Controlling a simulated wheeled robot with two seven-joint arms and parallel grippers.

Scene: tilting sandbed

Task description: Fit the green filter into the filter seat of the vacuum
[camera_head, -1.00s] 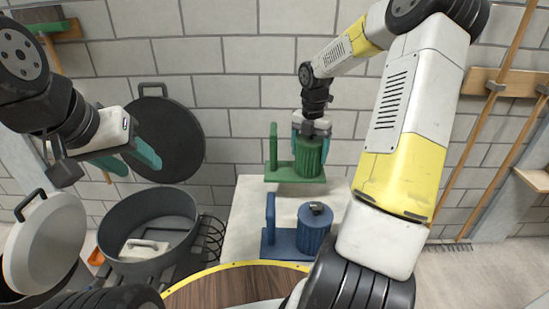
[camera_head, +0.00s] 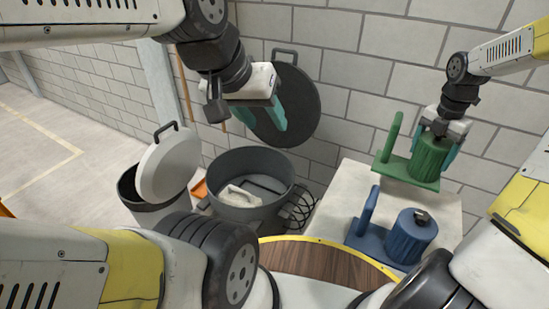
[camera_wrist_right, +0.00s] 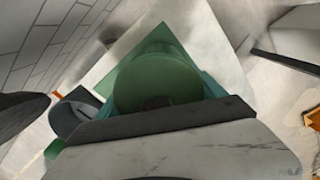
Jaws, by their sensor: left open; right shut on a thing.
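The green filter (camera_head: 430,160) is a ribbed cylinder at the green stand (camera_head: 392,163) with its upright post, on the pale table. My right gripper (camera_head: 438,140) is shut on the filter from above, fingers on both sides. The right wrist view shows the filter's round top (camera_wrist_right: 158,82) between the fingers; whether it is clear of the stand I cannot tell. A dark grey drum (camera_head: 225,218), apparently the vacuum, stands open at centre left. A white part with a handle (camera_head: 240,195) lies inside; I cannot make out the seat. My left gripper (camera_head: 265,117) is open and empty above the drum.
A blue ribbed filter (camera_head: 410,236) with a dark knob is on a blue stand (camera_head: 359,230), in front of the green one. A dark round lid (camera_head: 300,105) stands behind the drum, beside the wall. A bin with a tilted white lid (camera_head: 168,165) is left of the drum.

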